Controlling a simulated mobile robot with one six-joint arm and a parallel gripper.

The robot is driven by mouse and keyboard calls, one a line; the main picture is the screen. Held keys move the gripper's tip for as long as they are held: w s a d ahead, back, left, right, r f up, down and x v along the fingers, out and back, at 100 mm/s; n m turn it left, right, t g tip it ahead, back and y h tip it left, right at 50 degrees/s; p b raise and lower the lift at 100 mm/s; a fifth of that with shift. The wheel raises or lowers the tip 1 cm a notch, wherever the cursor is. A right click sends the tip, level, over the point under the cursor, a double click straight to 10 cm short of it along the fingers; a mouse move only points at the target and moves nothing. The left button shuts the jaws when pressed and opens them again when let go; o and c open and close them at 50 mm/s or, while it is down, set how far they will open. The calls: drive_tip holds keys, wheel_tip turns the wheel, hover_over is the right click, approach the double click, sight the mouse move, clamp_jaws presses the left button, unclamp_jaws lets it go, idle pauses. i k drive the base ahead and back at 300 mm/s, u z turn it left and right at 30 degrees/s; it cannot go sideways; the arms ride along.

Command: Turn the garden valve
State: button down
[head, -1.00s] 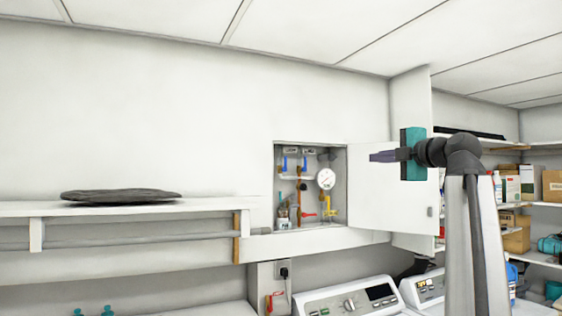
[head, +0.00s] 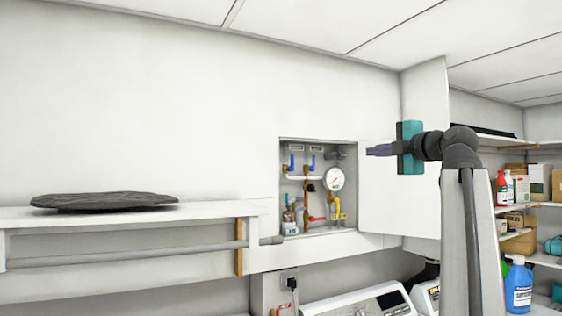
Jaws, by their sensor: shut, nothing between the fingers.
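An open wall cabinet (head: 281,215) holds pipes, a round white gauge (head: 334,179) and several valve handles. Two blue handles (head: 292,161) (head: 312,162) are at the top, a red handle (head: 317,218) is low in the middle, and a yellow handle (head: 337,209) is low on the right. Which of these is the garden valve I cannot tell; the labels are too small to read. My gripper (head: 368,151) is shut and empty, pointing left. It shows in front of the open white cabinet door (head: 392,200), to the right of the cabinet opening and apart from the valves.
A white shelf (head: 220,210) with a dark flat object (head: 104,201) runs along the wall on the left, with a rail (head: 150,255) below. A washing machine (head: 345,305) stands under the cabinet. Stocked shelves (head: 540,206) are at the right.

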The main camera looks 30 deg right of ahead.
sight(290, 167)
drive_tip(key=i, duration=1.35)
drive_tip(key=z, duration=0.05)
